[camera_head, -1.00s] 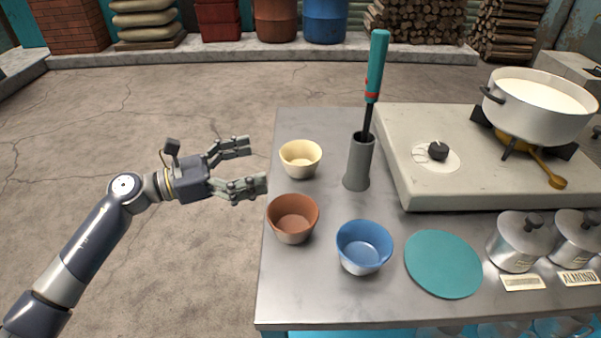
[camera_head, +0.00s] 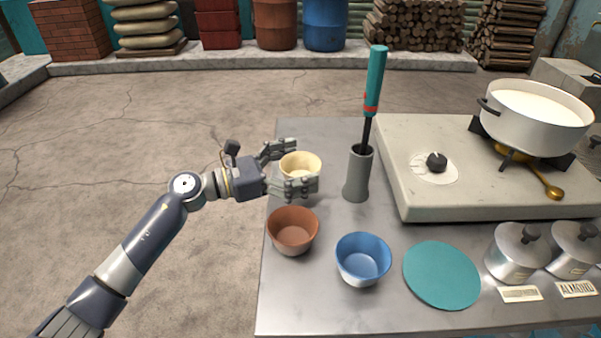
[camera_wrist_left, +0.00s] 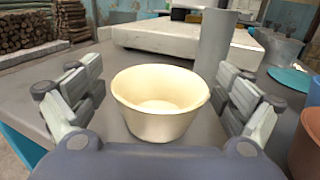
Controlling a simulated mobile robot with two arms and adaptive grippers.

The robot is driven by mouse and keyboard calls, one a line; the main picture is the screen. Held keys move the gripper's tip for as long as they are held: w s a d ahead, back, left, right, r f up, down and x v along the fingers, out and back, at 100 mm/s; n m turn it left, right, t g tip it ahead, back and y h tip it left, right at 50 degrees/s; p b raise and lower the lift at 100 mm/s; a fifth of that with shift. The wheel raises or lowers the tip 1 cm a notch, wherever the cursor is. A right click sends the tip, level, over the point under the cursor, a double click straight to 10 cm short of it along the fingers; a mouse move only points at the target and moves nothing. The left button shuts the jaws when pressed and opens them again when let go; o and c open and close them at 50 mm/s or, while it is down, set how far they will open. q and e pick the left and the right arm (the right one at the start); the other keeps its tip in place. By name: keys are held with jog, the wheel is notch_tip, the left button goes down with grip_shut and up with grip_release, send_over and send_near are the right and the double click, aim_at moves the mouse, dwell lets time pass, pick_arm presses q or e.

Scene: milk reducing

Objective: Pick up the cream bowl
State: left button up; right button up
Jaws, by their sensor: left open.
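The cream bowl (camera_head: 301,163) stands upright and looks empty on the metal table, near its left edge. My left gripper (camera_head: 297,168) is open, with one finger on the far side of the bowl and one on the near side. In the left wrist view the cream bowl (camera_wrist_left: 160,108) sits between the two open fingers of the left gripper (camera_wrist_left: 160,100), with a gap on each side. The near finger hides part of the bowl's lower wall in the head view. My right gripper is not in view.
A brown bowl (camera_head: 293,231) stands just in front of the left gripper, with a blue bowl (camera_head: 363,259) and teal disc (camera_head: 441,275) further right. A grey holder (camera_head: 357,175) with a teal-handled tool stands right of the cream bowl. The stove (camera_head: 480,195) carries a white pot (camera_head: 537,120).

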pick_arm(q)
jog(key=shift+c, duration=0.3)
jog(key=c, duration=1.2)
